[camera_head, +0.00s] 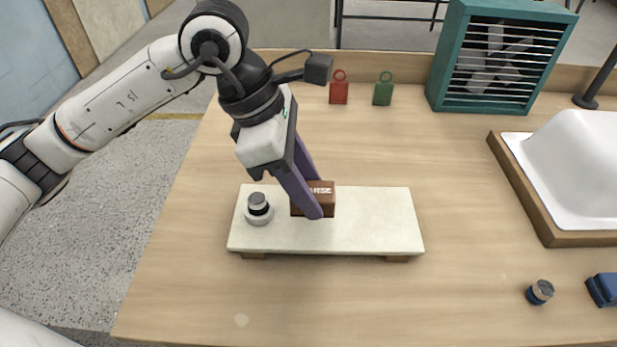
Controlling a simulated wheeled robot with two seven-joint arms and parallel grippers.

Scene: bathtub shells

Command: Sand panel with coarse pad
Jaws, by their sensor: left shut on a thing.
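The cream panel (375,225) lies flat on brown wooden supports near the middle of the table. The coarse pad (326,201) is a brown block with partly covered white lettering, on the middle of the panel. My left gripper (318,203) reaches down from the upper left and is shut on the coarse pad. Its purple fingers cover part of the block. Whether the pad touches the panel is hard to tell. A round grey piece with a dark top (259,208) sits on the panel's left end. My right gripper is not in view.
A teal fan box (440,85) stands at the back right. Red (338,92) and green (382,93) tags stand at the back. A white tub shell (575,165) rests in a wooden frame at right. A small blue-grey knob (540,292) and blue block (603,289) lie front right. The front middle is clear.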

